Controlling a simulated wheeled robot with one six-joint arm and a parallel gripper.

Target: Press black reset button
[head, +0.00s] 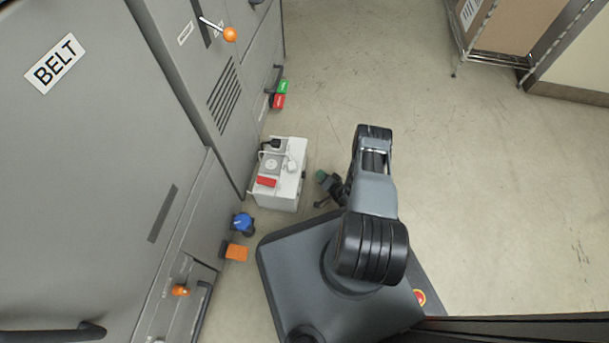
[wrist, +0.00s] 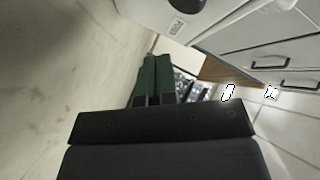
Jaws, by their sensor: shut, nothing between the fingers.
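A white box (head: 279,190) stands on the floor beside the grey machine in the head view. A small dark spot (head: 304,174) shows on its right side, facing my gripper; it may be the black button. In the wrist view, a round black button (wrist: 190,4) sits on a white surface, cut by the top edge, with a small label below it that I cannot read surely. My gripper (head: 321,176) is just right of the box. Its green fingers (wrist: 155,58) are together and empty, below and left of the button in the wrist view, apart from it.
A red switch (head: 266,181) and plugs are on the box's top. The grey machine (head: 90,130) fills the left, with green (head: 282,87) and red (head: 279,101) buttons, a blue knob (head: 243,222) and an orange part (head: 236,252). Floor to the right is clear; a rack stands far right.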

